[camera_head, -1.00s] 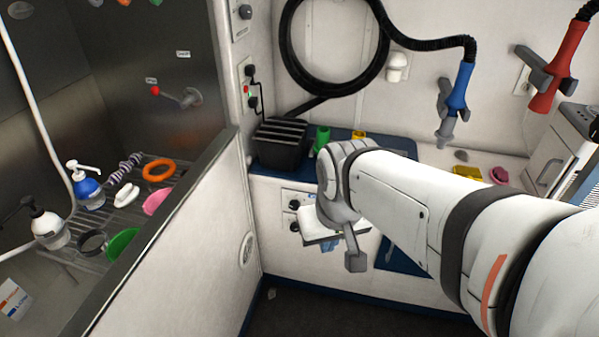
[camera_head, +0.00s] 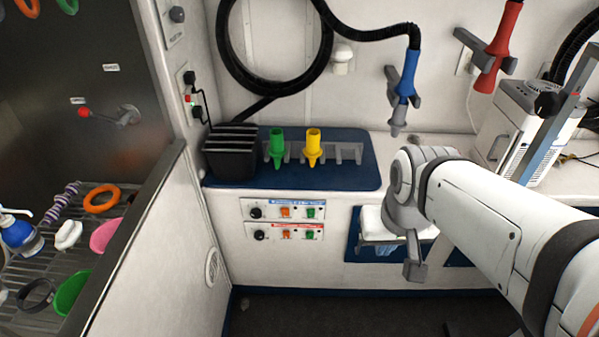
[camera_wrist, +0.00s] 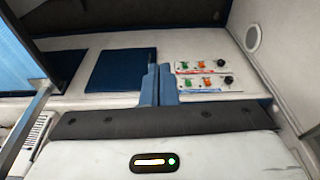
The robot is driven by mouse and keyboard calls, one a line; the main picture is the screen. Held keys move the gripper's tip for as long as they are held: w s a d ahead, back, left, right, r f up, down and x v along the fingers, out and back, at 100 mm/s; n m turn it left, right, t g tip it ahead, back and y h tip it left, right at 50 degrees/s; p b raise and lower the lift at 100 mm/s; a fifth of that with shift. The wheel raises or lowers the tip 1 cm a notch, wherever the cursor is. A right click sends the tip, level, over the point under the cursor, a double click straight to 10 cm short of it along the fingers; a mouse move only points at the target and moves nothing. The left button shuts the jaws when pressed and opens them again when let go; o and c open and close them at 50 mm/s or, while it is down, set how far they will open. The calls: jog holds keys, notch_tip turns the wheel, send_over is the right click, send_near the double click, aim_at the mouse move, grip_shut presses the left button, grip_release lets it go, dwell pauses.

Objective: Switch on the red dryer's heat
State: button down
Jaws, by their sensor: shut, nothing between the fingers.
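The red dryer (camera_head: 498,45) hangs in a grey holder on the back wall at upper right in the head view. A red-labelled control panel (camera_head: 273,238) is on the cabinet front, below a blue-labelled one (camera_head: 272,211). The red-labelled panel has a black knob (camera_head: 258,235), an orange switch (camera_head: 288,233) and a green switch (camera_head: 309,234). Switch positions are too small to tell. My gripper (camera_head: 385,250) is right of the panels, apart from them. In the wrist view its blue fingers (camera_wrist: 158,72) are shut and empty; the red-labelled panel (camera_wrist: 190,66) appears there upside down.
The counter (camera_head: 345,178) above the panels holds a black slatted box (camera_head: 230,160) and green (camera_head: 277,145) and yellow (camera_head: 313,147) nozzles. A blue dryer (camera_head: 404,85) hangs above. A steel-edged partition (camera_head: 150,190) stands left. The space before the panels is clear.

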jog(key=w+a+f+m+g+y+b, duration=0.2)
jog(key=w+a+f+m+y+b, duration=0.2)
jog(key=a+f+m+y+b, duration=0.7)
jog(key=w+a+f+m+g+y+b, duration=0.3)
jog(key=a+f+m+b, duration=0.5)
jog(key=f, duration=0.6)
jog(key=w+d+f+m+t+b, duration=0.4)
jog(key=w+f+m+t+b, duration=0.2)
jog(key=f+m, duration=0.6)
jog(key=w+d+f+m+t+h+b, duration=0.1)
jog(key=w+d+f+m+t+b, duration=0.2)
jog(key=w+f+m+t+b, duration=0.4)
jog(key=w+f+m+t, duration=0.3)
jog(key=w+f+m, duration=0.1)
jog(key=f+m, duration=0.2)
jog(key=shift+w+d, duration=0.35)
jog(key=shift+d, duration=0.05)
jog(key=shift+f, duration=0.1)
